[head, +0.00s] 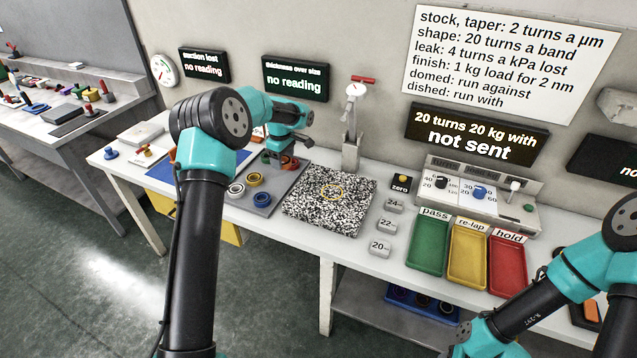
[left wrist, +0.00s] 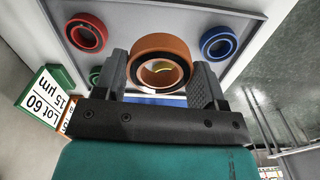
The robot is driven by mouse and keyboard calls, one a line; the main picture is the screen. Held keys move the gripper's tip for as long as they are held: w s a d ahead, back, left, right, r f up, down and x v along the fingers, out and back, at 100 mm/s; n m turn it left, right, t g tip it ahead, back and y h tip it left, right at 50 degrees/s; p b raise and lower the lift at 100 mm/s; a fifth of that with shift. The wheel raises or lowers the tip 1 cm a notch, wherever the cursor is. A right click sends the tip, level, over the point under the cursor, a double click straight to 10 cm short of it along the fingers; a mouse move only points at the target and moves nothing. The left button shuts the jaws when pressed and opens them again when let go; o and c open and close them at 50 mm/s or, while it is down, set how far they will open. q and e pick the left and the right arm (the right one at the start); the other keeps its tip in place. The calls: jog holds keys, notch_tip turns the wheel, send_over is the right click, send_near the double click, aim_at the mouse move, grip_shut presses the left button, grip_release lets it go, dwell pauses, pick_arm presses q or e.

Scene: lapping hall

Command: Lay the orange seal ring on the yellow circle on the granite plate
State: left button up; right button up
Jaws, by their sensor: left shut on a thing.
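The orange seal ring (left wrist: 163,47), with a dark inner band, sits between the two fingers of my left gripper (left wrist: 161,75) in the left wrist view. The fingers are shut on its sides. In the head view my left gripper (head: 285,160) is over the back of the grey ring tray, left of the granite plate, and the ring is hard to make out there. The speckled granite plate (head: 310,212) lies on the bench, with the yellow circle (head: 333,191) bare on it. My right arm shows at the lower right, with its fingers out of view.
The grey tray (head: 272,203) holds several other rings, among them a white one (head: 236,190) and a yellow one (head: 254,179). A gauge stand (head: 351,140) rises behind the plate. Small weights (head: 387,226) and coloured trays (head: 430,243) stand to its right.

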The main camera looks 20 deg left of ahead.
pick_arm(q)
jog(key=s+d+m, duration=0.1)
jog(key=s+d, duration=0.1)
jog(key=d, duration=0.2)
jog(key=s+d+m, duration=0.2)
jog(key=d, duration=0.2)
jog(key=s+d+m, duration=0.1)
jog(key=s+d, duration=0.1)
jog(key=d, duration=0.3)
jog(key=shift+d+r, duration=0.1)
jog(key=s+d+m, duration=0.5)
jog(key=s+d, duration=0.5)
jog(key=shift+s+d+f, duration=0.2)
jog(key=shift+s, duration=0.2)
send_over(332, 192)
jog(key=shift+s+d+f, duration=0.1)
jog(key=shift+s+f, duration=0.3)
jog(key=shift+f, duration=0.35)
jog(key=shift+w, duration=0.15)
jog(key=shift+w+f, duration=0.2)
jog(key=shift+f, duration=1.55)
